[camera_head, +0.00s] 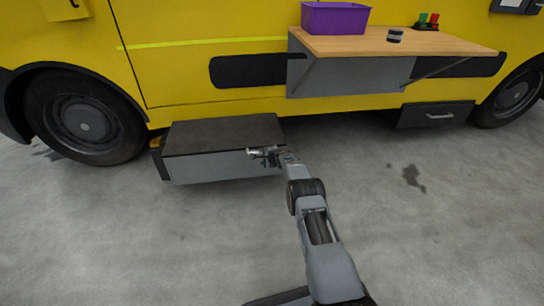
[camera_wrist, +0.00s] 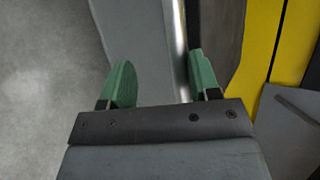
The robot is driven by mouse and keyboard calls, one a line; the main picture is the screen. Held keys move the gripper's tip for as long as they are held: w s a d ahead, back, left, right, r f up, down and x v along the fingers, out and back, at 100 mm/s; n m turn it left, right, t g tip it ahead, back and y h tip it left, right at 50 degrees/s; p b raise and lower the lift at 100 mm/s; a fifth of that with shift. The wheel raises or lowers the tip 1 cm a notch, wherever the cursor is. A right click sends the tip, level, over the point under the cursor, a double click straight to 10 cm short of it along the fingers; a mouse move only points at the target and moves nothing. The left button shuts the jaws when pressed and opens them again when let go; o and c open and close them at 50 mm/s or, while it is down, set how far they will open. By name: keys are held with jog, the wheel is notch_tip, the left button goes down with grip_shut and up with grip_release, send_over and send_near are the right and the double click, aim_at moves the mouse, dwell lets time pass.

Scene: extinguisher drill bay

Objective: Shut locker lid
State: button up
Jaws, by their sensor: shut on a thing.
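The locker (camera_head: 215,165) is a long grey box low at the yellow truck's side, left of centre in the head view. Its lid (camera_head: 215,135) shows as a dark, flat top over the grey front. My gripper (camera_head: 258,153) is at the front upper edge, near the right end. In the wrist view, its green fingertips (camera_wrist: 157,82) stand on both sides of a grey panel (camera_wrist: 135,40) and a shiny metal strip (camera_wrist: 179,45). They are shut on the lid at this edge. The exact contact is hidden, and I cannot see inside the locker.
A fold-down wooden shelf (camera_head: 440,46) juts from the yellow truck (camera_head: 180,70), with a purple bin (camera_head: 335,18) on it. A second dark locker (camera_head: 436,115) with a handle is below it. Wheels (camera_head: 84,122) stand at both sides. The concrete floor in front is clear.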

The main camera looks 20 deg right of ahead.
jog(key=p+v, duration=0.6)
jog(key=v, duration=0.7)
jog(key=shift+p, duration=0.3)
jog(key=shift+s+r, duration=0.1)
jog(key=shift+r, duration=0.05)
